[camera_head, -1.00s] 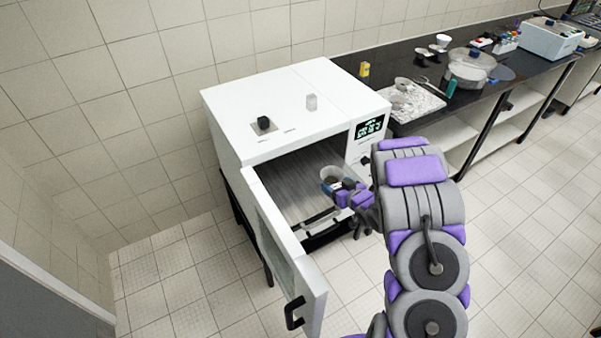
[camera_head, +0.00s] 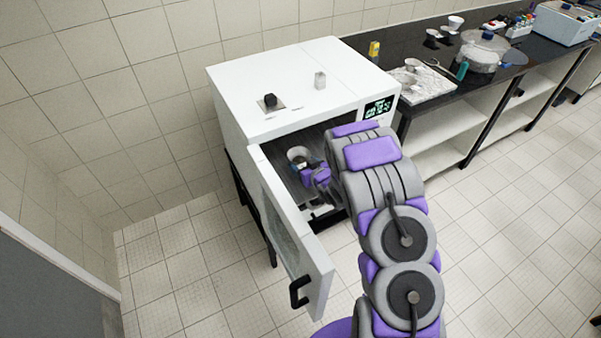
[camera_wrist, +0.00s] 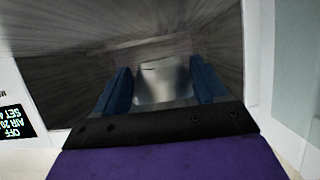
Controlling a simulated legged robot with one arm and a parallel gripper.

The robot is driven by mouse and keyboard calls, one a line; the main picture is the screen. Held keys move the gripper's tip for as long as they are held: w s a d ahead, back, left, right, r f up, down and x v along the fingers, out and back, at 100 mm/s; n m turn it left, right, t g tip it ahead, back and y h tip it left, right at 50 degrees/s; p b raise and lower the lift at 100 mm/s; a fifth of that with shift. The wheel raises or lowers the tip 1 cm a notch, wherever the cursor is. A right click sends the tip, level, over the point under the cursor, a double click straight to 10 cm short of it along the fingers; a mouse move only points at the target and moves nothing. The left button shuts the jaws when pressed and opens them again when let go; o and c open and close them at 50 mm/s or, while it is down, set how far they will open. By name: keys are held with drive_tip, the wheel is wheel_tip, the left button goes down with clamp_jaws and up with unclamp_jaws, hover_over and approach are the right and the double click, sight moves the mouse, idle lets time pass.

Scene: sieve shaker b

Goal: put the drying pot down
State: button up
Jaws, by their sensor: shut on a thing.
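The drying pot (camera_head: 299,155) is a small grey metal cup, held inside the opening of the white oven (camera_head: 290,85). In the wrist view the pot (camera_wrist: 163,82) sits between the two blue fingers of my gripper (camera_wrist: 162,88). My gripper (camera_head: 303,163) is shut on it. The pot looks upright in the head view. I cannot tell whether its base touches the oven floor. The oven door (camera_head: 292,235) stands open on the left, with a black handle at its lower front.
The oven display (camera_wrist: 15,120) is beside the opening in the wrist view. A black-topped bench (camera_head: 400,57) stands to the right with a white tray (camera_head: 425,88), a large lidded pot (camera_head: 482,52) and a small yellow item (camera_head: 374,48).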

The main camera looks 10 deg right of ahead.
drive_tip(key=shift+w+a+f, duration=0.1)
drive_tip(key=shift+w+a, duration=0.15)
drive_tip(key=shift+a, duration=0.5)
drive_tip(key=shift+d+f+b, duration=0.2)
drive_tip(key=shift+f+b, duration=0.35)
drive_tip(key=shift+f, duration=1.25)
